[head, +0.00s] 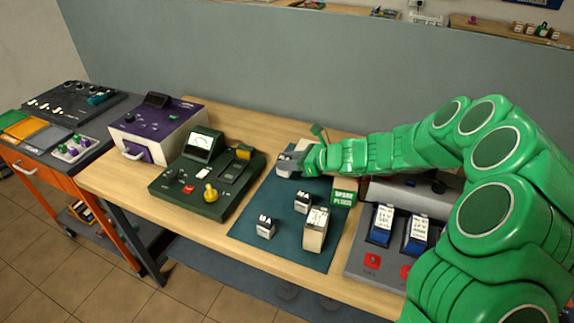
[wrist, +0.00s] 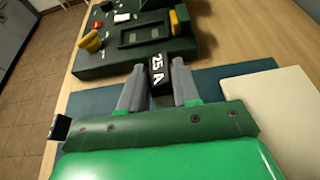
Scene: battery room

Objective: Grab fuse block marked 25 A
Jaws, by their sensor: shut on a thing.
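The fuse block marked 25 A (wrist: 158,72) is dark with white lettering and sits between my fingers in the wrist view. My gripper (wrist: 158,88) is shut on it. In the head view my gripper (head: 289,164) is over the far part of the teal mat (head: 255,208), just right of the dark green panel; the held block is mostly hidden there. I cannot tell if it touches the mat. Two small dark blocks with white fronts, one nearer left (head: 265,228) and one nearer the middle (head: 302,203), stand on the mat; their markings are too small to read.
A cream block (head: 316,230) stands on the mat's near right. The dark green panel (head: 194,190) with a meter and yellow knob is left of the mat. A purple-and-white box (head: 157,130) stands farther left. A grey unit with blue-and-white blocks (head: 400,250) is at right, near my arm.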

